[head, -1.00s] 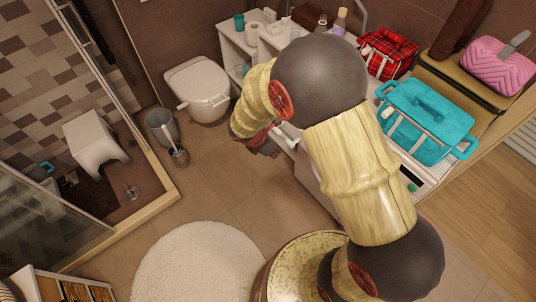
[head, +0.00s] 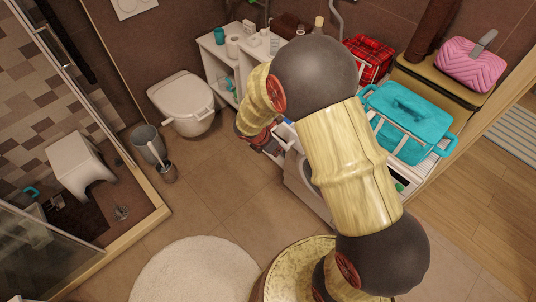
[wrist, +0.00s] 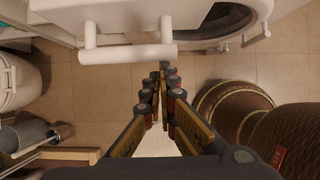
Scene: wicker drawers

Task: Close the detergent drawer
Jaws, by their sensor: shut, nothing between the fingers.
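The washing machine (head: 301,181) is white and stands behind my arm in the head view. A white bar handle on two posts (wrist: 127,54) shows at the top of the wrist view, on a white front that looks like the detergent drawer. In the head view a small white and blue part (head: 287,135), perhaps the open drawer, shows beside my gripper (head: 262,143). In the wrist view my gripper (wrist: 163,72) is shut and empty. Its tips appear just below and right of the handle; I cannot tell whether they touch it. My arm hides much of the machine.
The machine's round door (wrist: 222,22) is at the wrist view's upper right. A toilet (head: 183,101), bin (head: 149,146) and brush holder (head: 167,173) stand left. Floor between is clear.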

